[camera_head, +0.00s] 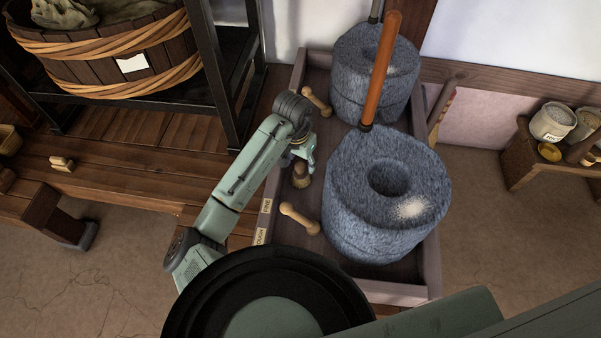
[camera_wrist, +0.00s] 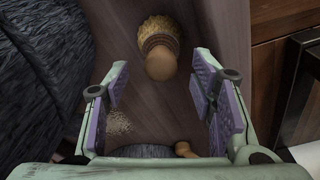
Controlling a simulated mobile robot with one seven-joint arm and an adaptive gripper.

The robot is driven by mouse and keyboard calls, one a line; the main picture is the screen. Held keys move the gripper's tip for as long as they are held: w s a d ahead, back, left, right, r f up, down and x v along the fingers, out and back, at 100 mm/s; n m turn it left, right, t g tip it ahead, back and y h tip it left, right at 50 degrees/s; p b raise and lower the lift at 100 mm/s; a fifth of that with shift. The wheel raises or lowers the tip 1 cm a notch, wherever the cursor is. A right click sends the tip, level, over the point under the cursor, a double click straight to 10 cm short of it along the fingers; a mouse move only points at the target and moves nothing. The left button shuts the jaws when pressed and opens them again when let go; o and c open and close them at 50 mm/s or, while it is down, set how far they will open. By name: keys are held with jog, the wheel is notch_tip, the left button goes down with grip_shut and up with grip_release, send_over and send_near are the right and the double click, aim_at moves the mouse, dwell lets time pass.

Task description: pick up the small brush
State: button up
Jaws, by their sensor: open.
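The small brush (camera_head: 301,176) stands on the floor of the wooden tray (camera_head: 433,262), left of the front grey millstone (camera_head: 400,225). In the wrist view the brush (camera_wrist: 160,50) shows a rounded tan wooden end and a wound band with yellowish bristles. My gripper (camera_head: 303,158) is just above and behind the brush in the head view. In the wrist view my gripper (camera_wrist: 160,105) has its purple-padded fingers spread wide. The brush lies beyond the fingertips, roughly centred between them, and nothing is held.
A wooden peg-shaped piece (camera_head: 299,217) lies in front of the brush, and another (camera_head: 318,101) lies farther back. A second millstone (camera_head: 375,75) stands behind, with an orange-brown upright handle (camera_head: 382,70) before it. A dark rack (camera_head: 215,75) holding a wooden tub (camera_head: 110,60) stands left.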

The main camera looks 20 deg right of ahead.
aim_at(300, 173)
jog(key=shift+w+d+f, duration=0.1)
jog(key=shift+w+f, duration=0.05)
jog(key=shift+f, duration=1.15)
jog(key=shift+c, duration=0.5)
grip_shut()
